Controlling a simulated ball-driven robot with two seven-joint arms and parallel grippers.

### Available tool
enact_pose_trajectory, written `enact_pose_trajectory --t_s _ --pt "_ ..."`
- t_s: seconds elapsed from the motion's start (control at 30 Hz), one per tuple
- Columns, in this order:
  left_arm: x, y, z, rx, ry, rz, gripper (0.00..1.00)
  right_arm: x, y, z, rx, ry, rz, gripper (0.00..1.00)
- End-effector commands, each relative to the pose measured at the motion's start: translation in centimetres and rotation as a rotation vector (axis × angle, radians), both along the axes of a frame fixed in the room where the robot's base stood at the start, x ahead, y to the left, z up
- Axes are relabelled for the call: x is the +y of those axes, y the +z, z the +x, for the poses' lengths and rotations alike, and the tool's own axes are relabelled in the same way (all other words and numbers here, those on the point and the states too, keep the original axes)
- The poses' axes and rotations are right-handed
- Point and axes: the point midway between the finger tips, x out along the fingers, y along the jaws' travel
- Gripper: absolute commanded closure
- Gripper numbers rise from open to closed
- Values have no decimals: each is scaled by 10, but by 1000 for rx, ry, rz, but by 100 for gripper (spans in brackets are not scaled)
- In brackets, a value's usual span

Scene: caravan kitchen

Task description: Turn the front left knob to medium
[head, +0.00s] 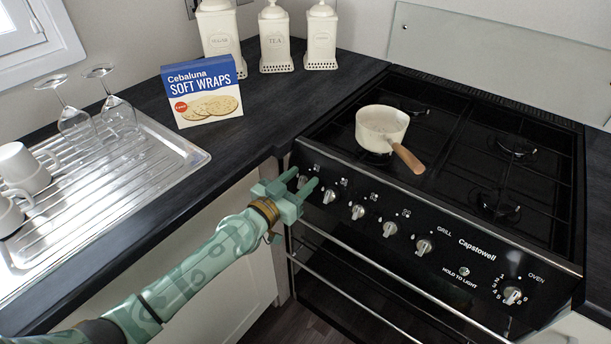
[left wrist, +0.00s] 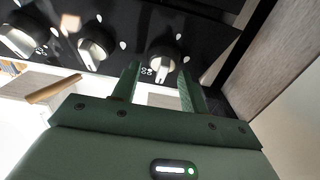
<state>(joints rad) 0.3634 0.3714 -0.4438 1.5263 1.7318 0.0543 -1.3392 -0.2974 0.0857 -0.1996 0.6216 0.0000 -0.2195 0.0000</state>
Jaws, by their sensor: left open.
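The black cooker's front panel (head: 345,205) carries a row of silver knobs, with icons too small to read. The leftmost knob (head: 302,182) is partly behind my left gripper (head: 304,190). My left gripper is open, with its fingers pointing at this knob. In the left wrist view, the knob (left wrist: 165,62) lies just ahead of and between the fingertips (left wrist: 158,74) of the gripper; I cannot tell whether they touch it. The second knob (head: 329,196) is beside it, clear of the fingers, and the third knob (head: 357,211) is further right. My right gripper is out of view.
A cream saucepan (head: 381,125) with a wooden handle stands on the hob. A rail (head: 345,247) runs below the knobs. The worktop's corner (head: 270,155) is close to my left gripper. A wraps box (head: 203,92) and a metal drainer (head: 110,185) are further left.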

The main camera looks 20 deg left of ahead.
Motion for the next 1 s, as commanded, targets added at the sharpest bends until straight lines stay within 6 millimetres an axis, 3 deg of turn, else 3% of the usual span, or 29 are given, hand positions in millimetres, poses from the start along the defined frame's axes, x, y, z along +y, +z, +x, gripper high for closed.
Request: enact_pose_trajectory --t_s 0.17,0.33,0.73,1.0 --pt "0 0 0 0 0 0 56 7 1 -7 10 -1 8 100" --pt "0 0 0 0 0 0 99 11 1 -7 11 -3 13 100" --pt "0 -2 -1 7 3 -6 100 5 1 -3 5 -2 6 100" --pt "1 -1 -1 39 42 -83 100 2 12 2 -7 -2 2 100"
